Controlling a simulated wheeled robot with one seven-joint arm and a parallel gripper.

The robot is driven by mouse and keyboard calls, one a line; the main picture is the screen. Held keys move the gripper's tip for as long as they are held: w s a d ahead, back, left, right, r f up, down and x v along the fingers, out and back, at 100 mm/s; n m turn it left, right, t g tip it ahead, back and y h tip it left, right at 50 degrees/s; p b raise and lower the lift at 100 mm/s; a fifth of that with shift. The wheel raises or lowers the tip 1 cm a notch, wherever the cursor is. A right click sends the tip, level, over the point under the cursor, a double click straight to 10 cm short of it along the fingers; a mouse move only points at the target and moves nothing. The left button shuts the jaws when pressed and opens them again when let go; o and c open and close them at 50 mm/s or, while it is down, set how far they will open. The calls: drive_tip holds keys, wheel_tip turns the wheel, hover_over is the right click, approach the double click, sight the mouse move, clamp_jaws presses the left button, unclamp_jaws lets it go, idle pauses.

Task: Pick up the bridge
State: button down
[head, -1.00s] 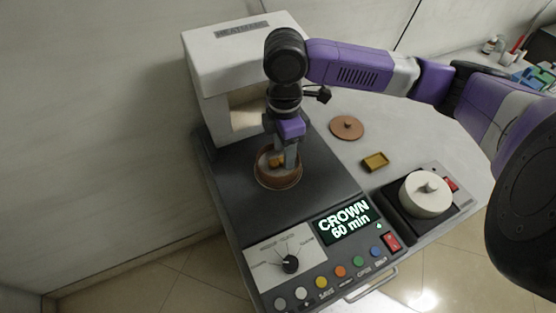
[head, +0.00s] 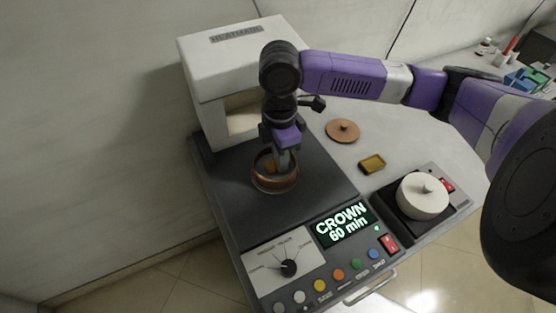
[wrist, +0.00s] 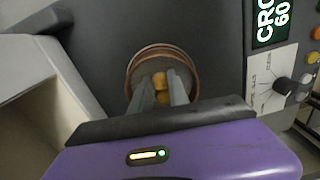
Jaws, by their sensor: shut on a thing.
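My gripper (head: 282,166) points down into a round brown dish (head: 273,185) on the dark top of the machine. In the wrist view its two fingers (wrist: 165,92) are inside the dish (wrist: 134,68), shut on a small yellow-orange piece, which I take to be the bridge (wrist: 160,82). A second yellow-orange part (wrist: 163,98) shows just below it between the fingers; I cannot tell whether it is the same piece. In the head view the fingers and the dish wall mostly hide the piece. I cannot tell whether it is clear of the dish floor.
The white machine housing (head: 235,50) stands close behind my gripper. The control panel with a "CROWN 60 min" display (head: 343,224) is in front.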

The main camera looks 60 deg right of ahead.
wheel_tip(320, 180, up, 20)
drive_tip(key=shift+p, duration=0.35)
